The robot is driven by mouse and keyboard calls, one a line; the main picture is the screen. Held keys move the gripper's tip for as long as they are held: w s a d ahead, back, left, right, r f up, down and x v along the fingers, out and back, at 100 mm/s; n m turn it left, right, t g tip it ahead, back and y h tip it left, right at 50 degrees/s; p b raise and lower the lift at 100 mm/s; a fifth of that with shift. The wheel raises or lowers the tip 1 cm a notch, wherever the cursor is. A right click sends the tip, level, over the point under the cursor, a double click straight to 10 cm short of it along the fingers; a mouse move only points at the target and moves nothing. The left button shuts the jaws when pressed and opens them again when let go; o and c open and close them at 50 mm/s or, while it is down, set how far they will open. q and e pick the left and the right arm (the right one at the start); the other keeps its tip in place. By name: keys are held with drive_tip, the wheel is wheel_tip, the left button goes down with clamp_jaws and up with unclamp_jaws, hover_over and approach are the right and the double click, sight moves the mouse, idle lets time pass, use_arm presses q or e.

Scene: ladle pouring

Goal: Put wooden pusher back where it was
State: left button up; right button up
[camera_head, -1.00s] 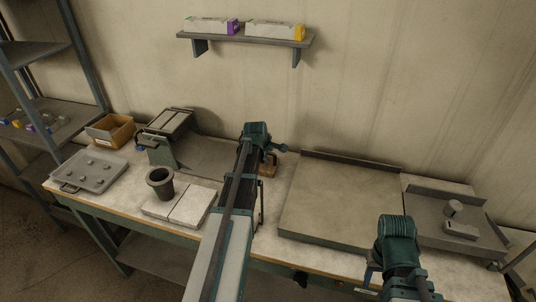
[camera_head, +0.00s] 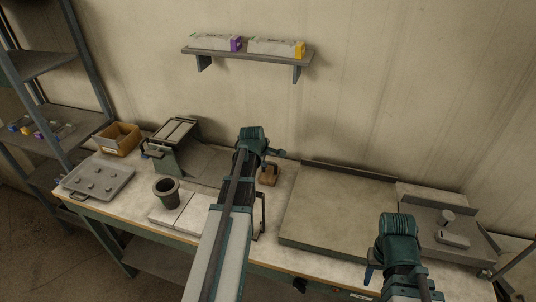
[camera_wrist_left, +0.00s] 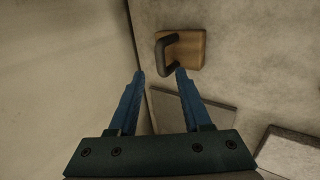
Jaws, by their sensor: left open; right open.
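The wooden pusher (camera_head: 268,175), a small brown block with a dark loop handle, stands on the workbench (camera_head: 283,195) near the wall. It shows larger in the left wrist view (camera_wrist_left: 190,48), with its handle toward the fingertips. My left gripper (camera_wrist_left: 160,72) is open and empty. Its fingertips are close to the near end of the handle; I cannot tell whether they touch it. In the head view my left gripper (camera_head: 274,154) is right by the pusher and partly hides it. My right gripper (camera_head: 369,274) is at the lower right, its fingers mostly hidden by the arm.
A dark pot (camera_head: 166,189) stands by pale slabs (camera_head: 196,216) left of my left arm. A large flat plate (camera_head: 338,212) lies right of the pusher.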

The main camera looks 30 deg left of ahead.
use_arm(q)
drive_tip(key=p+v, duration=0.2)
drive_tip(key=v, duration=0.2)
drive_tip(key=shift+s+r+p, duration=0.2)
drive_tip(key=shift+r+p, duration=0.1)
drive_tip(key=shift+p, duration=0.05)
use_arm(e)
wheel_tip(320, 180, up, 4)
drive_tip(key=shift+f, duration=0.1)
use_arm(q)
drive_tip(key=s+d+f+m+g+h, duration=0.1)
drive_tip(key=s+d+f+m+g, duration=0.15)
drive_tip(key=d+m, duration=0.8)
drive_tip(key=s+d+m+g, duration=0.2)
drive_tip(key=s+d+m, duration=0.5)
drive_tip(key=d, duration=0.5)
drive_tip(key=s+d+f+m+g+y, duration=0.1)
drive_tip(key=s+d+m+g, duration=0.1)
drive_tip(key=s+d+m, duration=0.4)
drive_tip(key=s+d, duration=0.5)
drive_tip(key=d, duration=0.2)
drive_tip(key=shift+s+d+m, duration=0.2)
drive_tip(key=shift+m, duration=0.15)
drive_tip(key=shift+g, duration=0.25)
